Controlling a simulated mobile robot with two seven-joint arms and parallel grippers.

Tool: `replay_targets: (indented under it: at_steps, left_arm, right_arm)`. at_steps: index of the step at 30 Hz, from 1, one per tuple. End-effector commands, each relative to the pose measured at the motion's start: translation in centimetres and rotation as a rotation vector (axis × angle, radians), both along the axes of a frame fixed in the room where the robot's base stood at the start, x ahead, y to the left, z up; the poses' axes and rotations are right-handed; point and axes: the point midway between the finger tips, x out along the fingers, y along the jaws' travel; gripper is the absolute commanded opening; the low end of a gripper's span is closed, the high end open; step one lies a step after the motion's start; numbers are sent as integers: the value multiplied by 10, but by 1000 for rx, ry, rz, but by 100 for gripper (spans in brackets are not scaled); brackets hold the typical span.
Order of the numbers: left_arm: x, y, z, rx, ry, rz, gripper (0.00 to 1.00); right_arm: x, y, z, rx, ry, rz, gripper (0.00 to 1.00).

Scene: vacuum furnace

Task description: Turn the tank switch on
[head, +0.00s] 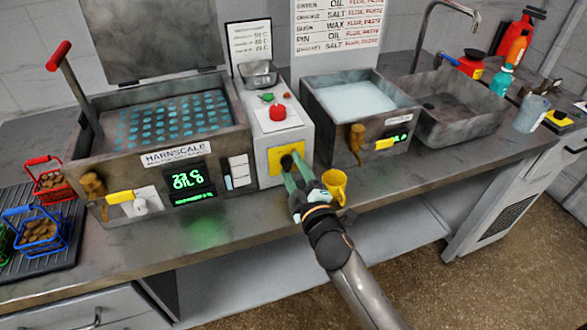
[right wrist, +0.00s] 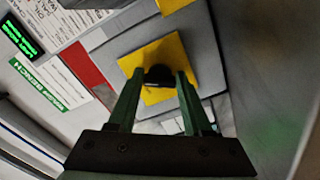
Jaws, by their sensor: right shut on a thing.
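A black knob (head: 286,162) sits on a yellow plate (head: 274,160) on the front of the light grey control box between the two tanks. My right gripper (head: 293,165) reaches it from the front, its green fingers shut on the knob. In the right wrist view the knob (right wrist: 158,76) is between the two fingertips, in front of the yellow plate (right wrist: 168,52). The knob's angle is hard to read behind the fingers. The left tank (head: 240,100) has a white switch (head: 140,206) and a green lit display (head: 188,178). My left gripper is out of view.
A red button (head: 277,112) is on top of the control box. The right tank (head: 390,128) has a yellow-handled tap. Red and blue baskets (head: 40,232) stand at left. The counter front is mostly clear.

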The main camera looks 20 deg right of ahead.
Motion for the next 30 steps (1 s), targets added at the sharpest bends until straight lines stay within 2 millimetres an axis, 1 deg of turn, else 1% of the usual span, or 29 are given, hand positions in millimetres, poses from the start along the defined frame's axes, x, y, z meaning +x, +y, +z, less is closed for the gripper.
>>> replay_targets:
  at_steps: [11,12,19,30]
  left_arm:
    - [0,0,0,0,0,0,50]
    - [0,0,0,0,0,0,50]
    - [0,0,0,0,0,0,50]
    - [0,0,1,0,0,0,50]
  right_arm:
    - [0,0,0,10,2,0,0]
    - [0,0,0,10,2,0,53]
    - [0,0,0,7,2,0,79]
    - [0,-1,0,5,1,1,80]
